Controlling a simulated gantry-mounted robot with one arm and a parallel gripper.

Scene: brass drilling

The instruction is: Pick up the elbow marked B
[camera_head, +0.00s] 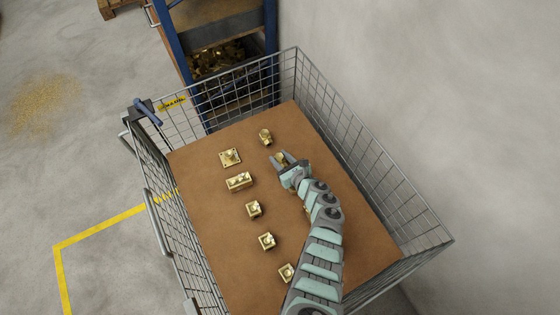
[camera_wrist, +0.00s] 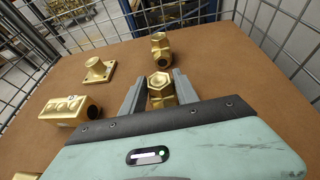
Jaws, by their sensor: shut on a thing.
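My gripper (camera_head: 283,159) is at the end of the arm, low over the brown board (camera_head: 210,143) in the wire cage. In the wrist view my gripper (camera_wrist: 160,86) is shut on a brass fitting (camera_wrist: 159,82) with a hexagonal top, one finger on each side. The same fitting shows small between the fingers in the head view (camera_head: 281,158). Another brass fitting (camera_wrist: 160,47) stands just beyond the fingers; it also shows in the head view (camera_head: 265,137). I cannot read a letter B on any part.
A brass flanged piece (camera_head: 230,157), a longer block (camera_head: 239,181) and several smaller brass blocks (camera_head: 267,241) lie to the left. The wire cage (camera_head: 375,160) walls surround the board. A blue rack (camera_head: 171,42) stands beyond it.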

